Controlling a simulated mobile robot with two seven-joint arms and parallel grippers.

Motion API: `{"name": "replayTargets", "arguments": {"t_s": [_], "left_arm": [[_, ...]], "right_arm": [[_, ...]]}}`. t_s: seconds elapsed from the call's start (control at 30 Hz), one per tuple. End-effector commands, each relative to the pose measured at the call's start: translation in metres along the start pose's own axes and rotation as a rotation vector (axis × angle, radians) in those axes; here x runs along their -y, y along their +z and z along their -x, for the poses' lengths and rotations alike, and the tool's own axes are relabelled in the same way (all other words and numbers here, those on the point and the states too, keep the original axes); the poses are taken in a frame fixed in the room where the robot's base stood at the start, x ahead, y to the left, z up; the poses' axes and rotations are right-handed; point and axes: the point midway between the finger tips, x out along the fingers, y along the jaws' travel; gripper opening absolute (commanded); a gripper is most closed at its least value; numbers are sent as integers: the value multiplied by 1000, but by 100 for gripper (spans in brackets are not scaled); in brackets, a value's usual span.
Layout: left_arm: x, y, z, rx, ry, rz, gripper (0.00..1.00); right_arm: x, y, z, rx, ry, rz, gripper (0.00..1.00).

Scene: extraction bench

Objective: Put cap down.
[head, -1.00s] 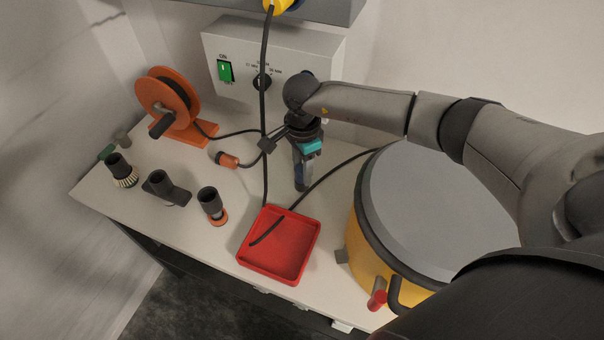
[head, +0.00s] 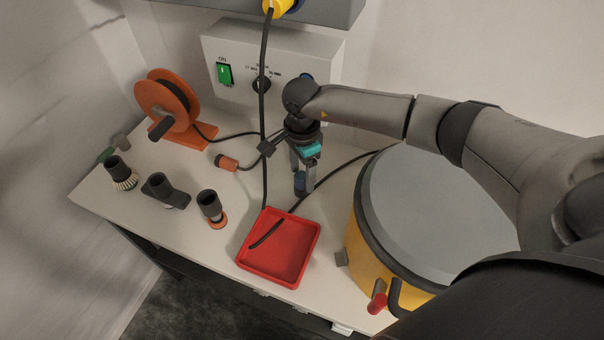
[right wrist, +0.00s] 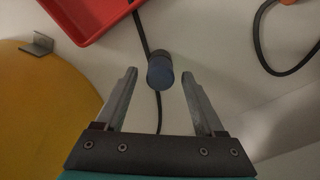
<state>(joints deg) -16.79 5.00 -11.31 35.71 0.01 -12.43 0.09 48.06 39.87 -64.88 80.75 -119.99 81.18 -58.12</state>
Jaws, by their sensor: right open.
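A small blue cap (right wrist: 160,73) with a dark rounded side stands in the right wrist view between the two fingers of my right gripper. There is a visible gap between it and each finger. In the head view the cap (head: 300,184) shows low at the fingers, at the bench top behind the red tray. My right gripper (head: 303,170) points down over this spot with its fingers apart. Part of the cap is hidden by a finger in the head view. My left gripper is not in view.
A red tray (head: 305,262) holding a thin black piece is just in front. A yellow drum (head: 362,262) with a grey lid stands to the right. Black cables run close by the cap. Three dark nozzles and an orange reel (head: 143,95) stand on the left.

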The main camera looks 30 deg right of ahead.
Motion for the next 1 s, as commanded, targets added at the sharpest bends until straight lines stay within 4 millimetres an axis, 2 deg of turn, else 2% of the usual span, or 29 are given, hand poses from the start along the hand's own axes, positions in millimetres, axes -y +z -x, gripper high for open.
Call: {"name": "replayTargets", "arguments": {"t_s": [0.03,0.3,0.5,0.67,1.0], "left_arm": [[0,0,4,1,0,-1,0],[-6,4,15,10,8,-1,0],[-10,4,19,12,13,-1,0],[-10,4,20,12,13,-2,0],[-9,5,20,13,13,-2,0]], "right_arm": [[1,0,12,0,-4,0,71],[1,-1,70,-1,-5,0,71],[1,0,99,0,-2,-1,71],[0,0,107,-1,-2,-1,71],[0,0,107,-1,-1,-1,71]]}}
